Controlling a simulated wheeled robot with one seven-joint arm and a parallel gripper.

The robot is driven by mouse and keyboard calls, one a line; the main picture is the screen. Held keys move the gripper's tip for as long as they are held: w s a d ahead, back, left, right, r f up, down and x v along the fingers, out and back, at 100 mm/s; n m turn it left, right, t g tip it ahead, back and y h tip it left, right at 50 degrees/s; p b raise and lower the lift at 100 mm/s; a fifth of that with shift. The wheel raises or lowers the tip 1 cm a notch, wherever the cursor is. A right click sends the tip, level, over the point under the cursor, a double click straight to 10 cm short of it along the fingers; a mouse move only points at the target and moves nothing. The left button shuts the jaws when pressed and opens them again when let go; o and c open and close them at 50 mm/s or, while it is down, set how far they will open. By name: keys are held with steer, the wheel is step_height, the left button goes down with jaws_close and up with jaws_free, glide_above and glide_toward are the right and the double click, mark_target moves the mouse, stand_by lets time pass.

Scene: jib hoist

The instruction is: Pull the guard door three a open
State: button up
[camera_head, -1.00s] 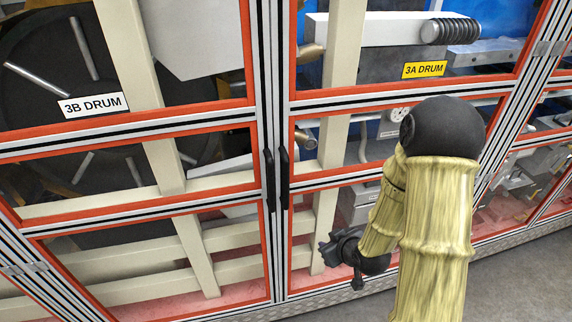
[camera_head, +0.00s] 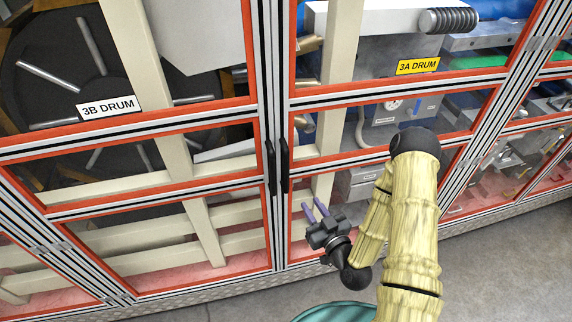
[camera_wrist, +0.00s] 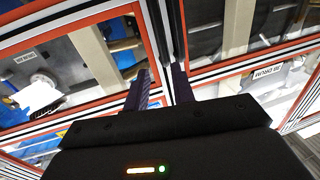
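Guard door 3A (camera_head: 300,110) is the right-hand door in the head view, with a red-orange frame, clear panes and a yellow "3A DRUM" label (camera_head: 417,66) behind it. It looks closed, level with the left door. Its black upright handle (camera_head: 285,166) is on the left edge, beside the left door's handle (camera_head: 270,166). My gripper (camera_head: 314,206) is open and empty, its two purple fingers apart, in front of the door below and right of the handle. In the wrist view my gripper (camera_wrist: 162,73) points toward the dark handles (camera_wrist: 174,35); contact cannot be told.
The 3B door (camera_head: 130,150) with its white "3B DRUM" label (camera_head: 108,106) stands on the left. Striped aluminium posts (camera_head: 520,90) frame the enclosure. Machinery sits behind the panes. Grey floor (camera_head: 500,270) lies clear at the lower right.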

steer(key=shift+w+f, duration=0.1)
steer(key=b, duration=1.7)
glide_toward(288, 168)
steer(key=x, duration=0.2)
steer(key=p+x, duration=0.4)
steer(key=x, duration=0.4)
steer(key=shift+w+a+f, duration=0.15)
steer(key=shift+w+a, duration=0.15)
steer(key=shift+w, duration=0.15)
jaws_close()
